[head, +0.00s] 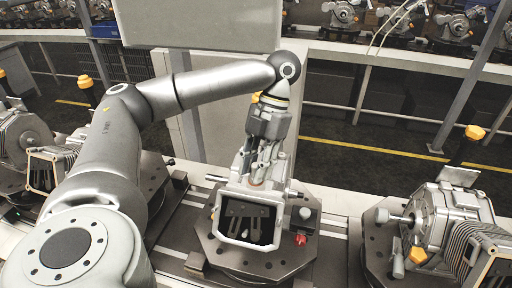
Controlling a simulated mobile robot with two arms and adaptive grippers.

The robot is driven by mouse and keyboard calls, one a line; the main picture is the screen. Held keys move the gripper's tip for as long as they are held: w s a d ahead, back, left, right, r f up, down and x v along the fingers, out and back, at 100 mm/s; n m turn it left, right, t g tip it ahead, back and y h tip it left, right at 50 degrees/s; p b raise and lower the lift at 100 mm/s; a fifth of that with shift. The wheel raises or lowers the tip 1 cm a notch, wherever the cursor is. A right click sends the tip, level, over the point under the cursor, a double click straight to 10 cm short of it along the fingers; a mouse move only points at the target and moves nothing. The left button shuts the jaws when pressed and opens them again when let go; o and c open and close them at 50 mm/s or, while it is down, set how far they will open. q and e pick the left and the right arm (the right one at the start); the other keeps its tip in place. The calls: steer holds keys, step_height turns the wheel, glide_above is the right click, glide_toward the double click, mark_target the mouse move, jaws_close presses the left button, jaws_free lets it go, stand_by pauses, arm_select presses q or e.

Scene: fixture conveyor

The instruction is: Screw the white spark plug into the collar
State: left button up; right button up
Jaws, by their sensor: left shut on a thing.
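My left gripper (260,176) points down over the engine block (250,228) in the middle fixture. Its fingers are shut on the white spark plug, which is mostly hidden between them; only a small pale part shows. A small brownish collar (257,183) lies right below the fingertips on top of the block. I cannot tell how deep the plug sits in it. My right gripper is not in view.
The block stands on a dark grey fixture plate (262,264) with a red knob (300,239) and a dark post with a grey cap (305,213). Another engine on a fixture stands at the right (440,220), and one at the left (22,135). A grey panel (200,22) hangs behind my arm.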

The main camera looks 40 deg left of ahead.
arm_select(q)
steer(key=m+y, duration=0.1)
steer(key=m, duration=0.1)
steer(key=shift+m, duration=0.3)
steer(key=o, duration=1.1)
steer(key=shift+c, duration=0.2)
steer(key=shift+r, duration=0.1)
steer(key=v, duration=1.1)
steer(key=shift+w+r, duration=0.15)
steer(key=shift+r, duration=0.2)
